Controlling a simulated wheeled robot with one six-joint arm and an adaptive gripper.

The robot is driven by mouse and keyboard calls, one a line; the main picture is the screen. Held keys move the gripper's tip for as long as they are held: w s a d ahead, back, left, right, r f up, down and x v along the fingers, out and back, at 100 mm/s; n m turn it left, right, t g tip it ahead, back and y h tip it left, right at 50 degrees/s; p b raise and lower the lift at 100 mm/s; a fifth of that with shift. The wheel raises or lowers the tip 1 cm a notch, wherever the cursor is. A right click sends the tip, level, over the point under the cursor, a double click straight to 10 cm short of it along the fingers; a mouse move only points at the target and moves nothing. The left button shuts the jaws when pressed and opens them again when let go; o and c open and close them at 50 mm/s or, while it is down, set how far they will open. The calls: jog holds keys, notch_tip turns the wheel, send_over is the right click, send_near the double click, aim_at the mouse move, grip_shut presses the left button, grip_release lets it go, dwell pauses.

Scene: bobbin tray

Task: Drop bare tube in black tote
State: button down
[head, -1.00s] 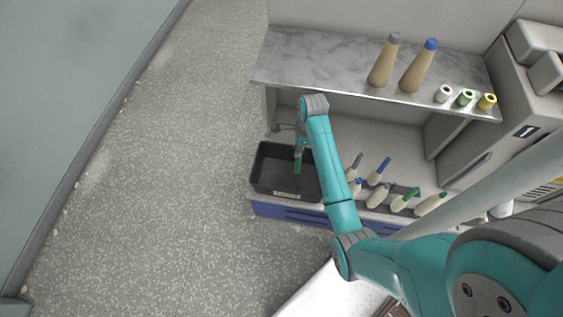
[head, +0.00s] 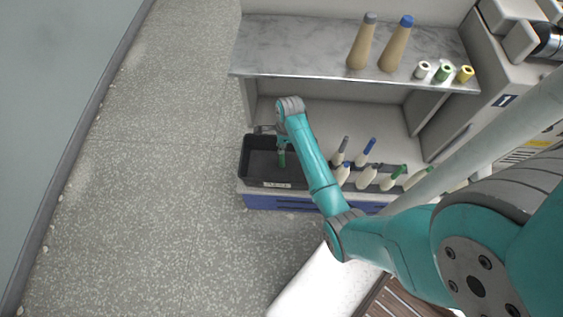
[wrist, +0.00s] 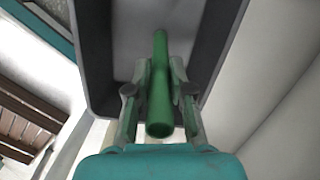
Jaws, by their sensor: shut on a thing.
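The bare tube is plain green. In the wrist view the tube (wrist: 160,88) stands between the two fingers of my gripper (wrist: 160,75), which is shut on it. The tote's dark wall also shows in the wrist view (wrist: 225,40), around the tube. I cannot tell how far the tube's lower end is from the tote's floor.
Several bobbins (head: 368,176) with green, blue and grey tips stand right of the tote, beyond my arm. A marbled shelf (head: 300,45) above holds two tan cones (head: 362,45) and three small spools (head: 445,72). Open floor (head: 150,170) lies to the left.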

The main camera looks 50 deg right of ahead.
jog(key=c, duration=0.9)
grip_release()
jog(key=shift+c, duration=0.2)
notch_tip(320, 180, up, 12)
jog(key=d, duration=0.1)
jog(key=shift+s, duration=0.45)
